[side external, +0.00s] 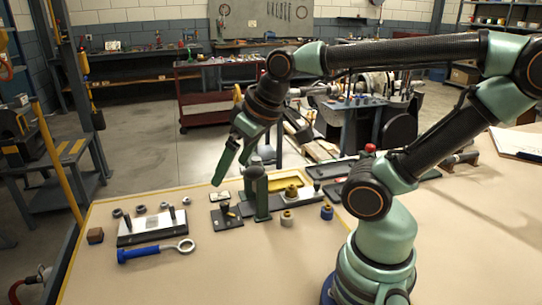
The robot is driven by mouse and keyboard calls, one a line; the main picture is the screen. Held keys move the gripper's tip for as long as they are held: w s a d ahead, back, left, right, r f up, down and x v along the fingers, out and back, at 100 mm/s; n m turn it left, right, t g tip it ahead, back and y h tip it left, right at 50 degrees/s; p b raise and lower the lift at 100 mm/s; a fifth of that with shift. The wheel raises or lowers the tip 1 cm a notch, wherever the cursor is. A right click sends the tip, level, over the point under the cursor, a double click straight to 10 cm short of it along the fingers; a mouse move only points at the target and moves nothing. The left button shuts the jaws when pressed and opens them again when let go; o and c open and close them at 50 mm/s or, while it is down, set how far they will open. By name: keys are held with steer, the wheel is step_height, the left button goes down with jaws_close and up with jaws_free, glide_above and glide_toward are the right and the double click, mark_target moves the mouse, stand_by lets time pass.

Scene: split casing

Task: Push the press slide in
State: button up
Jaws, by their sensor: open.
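A green upright frame (258,195), possibly the press, stands on the tan table in the middle of the side external view. I cannot make out for sure which part is the press slide, or how far in it is. A small black block with an upright knob (226,214) sits just left of the frame. A dark flat plate (303,201) lies behind and to the right of it. My gripper (231,168) points down, with its two green fingers apart and nothing between them. It hangs in the air to the upper left of the green frame in the picture.
A blue cylinder (327,211) and a pale one (287,218) stand right of the frame. The table front is clear.

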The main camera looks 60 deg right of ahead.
steer(key=c, duration=0.3)
steer(key=shift+w+d, duration=0.15)
steer(key=shift+d, duration=0.15)
steer(key=c, duration=0.3)
steer(key=d+m, duration=0.1)
steer(key=d, duration=0.2)
steer(key=w+d+m+g, duration=0.1)
steer(key=d, duration=0.3)
steer(key=w+d+f+g+h, duration=0.1)
steer(key=d, duration=0.3)
steer(key=shift+d+f+m, duration=0.1)
steer(key=shift+d+m, duration=0.15)
steer(key=shift+m, duration=0.15)
steer(key=shift+c, duration=0.2)
steer(key=d+f+m+g, duration=0.1)
steer(key=d+f+g, duration=0.1)
steer(key=d, duration=0.6)
steer(key=m+g+y, duration=0.1)
steer(key=m+g, duration=0.1)
steer(key=m, duration=0.1)
glide_above(317, 182)
step_height(317, 182, down, 7)
step_height(317, 182, down, 12)
steer(key=shift+r, duration=0.15)
jaws_close()
